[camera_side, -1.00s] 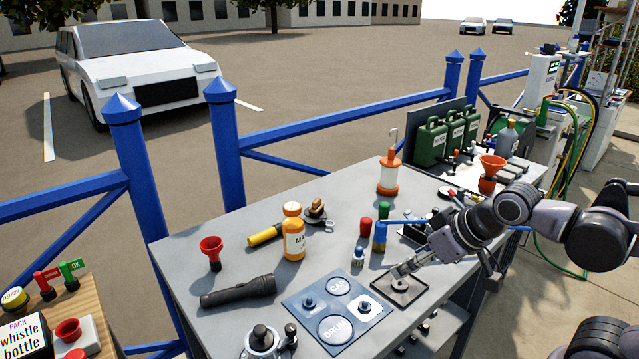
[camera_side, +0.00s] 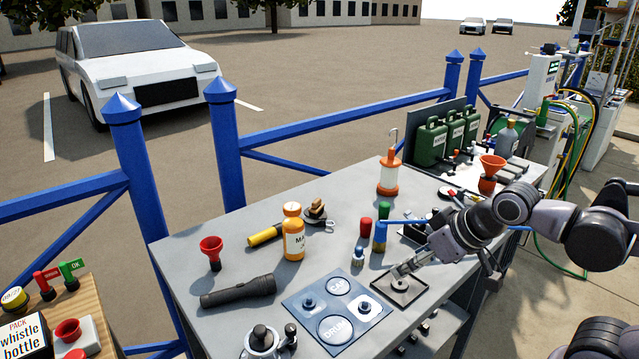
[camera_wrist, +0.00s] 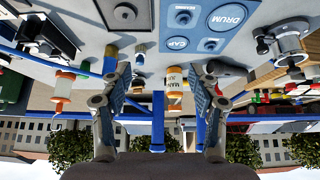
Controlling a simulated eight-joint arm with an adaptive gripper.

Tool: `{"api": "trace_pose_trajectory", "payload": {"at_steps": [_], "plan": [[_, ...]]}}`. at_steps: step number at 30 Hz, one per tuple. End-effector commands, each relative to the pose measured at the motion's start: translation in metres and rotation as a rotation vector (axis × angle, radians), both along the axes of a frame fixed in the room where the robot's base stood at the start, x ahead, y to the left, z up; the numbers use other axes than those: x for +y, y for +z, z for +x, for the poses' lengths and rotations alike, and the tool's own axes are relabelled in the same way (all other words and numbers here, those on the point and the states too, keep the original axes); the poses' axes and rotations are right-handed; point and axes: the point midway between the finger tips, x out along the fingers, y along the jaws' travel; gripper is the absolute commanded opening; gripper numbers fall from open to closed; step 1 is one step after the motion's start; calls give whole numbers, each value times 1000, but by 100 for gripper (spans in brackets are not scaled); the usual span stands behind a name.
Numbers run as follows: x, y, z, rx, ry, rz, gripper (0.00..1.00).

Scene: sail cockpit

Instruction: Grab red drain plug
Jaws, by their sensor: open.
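A small red upright cylinder (camera_side: 366,228), the likeliest red drain plug, stands on the grey table beside a green one (camera_side: 384,211) and a blue-and-yellow one (camera_side: 380,240). The wrist picture is upside down, and I cannot clearly pick out the red cylinder there.
A white brush-like item (camera_side: 358,256) stands just in front of the cylinders. A blue DRUM and CAP panel (camera_side: 312,307), flashlight (camera_side: 238,291), orange bottle (camera_side: 293,236) and red funnel (camera_side: 211,250) are to the left. Bare table lies left of the cylinders.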

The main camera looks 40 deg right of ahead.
Motion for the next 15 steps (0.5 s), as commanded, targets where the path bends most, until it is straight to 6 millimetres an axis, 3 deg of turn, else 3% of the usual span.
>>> {"api": "trace_pose_trajectory", "payload": {"at_steps": [10, 15], "plan": [[-1, 1, 1, 1, 0, 0, 58], [-8, 8, 19, 12, -6, -2, 58]]}}
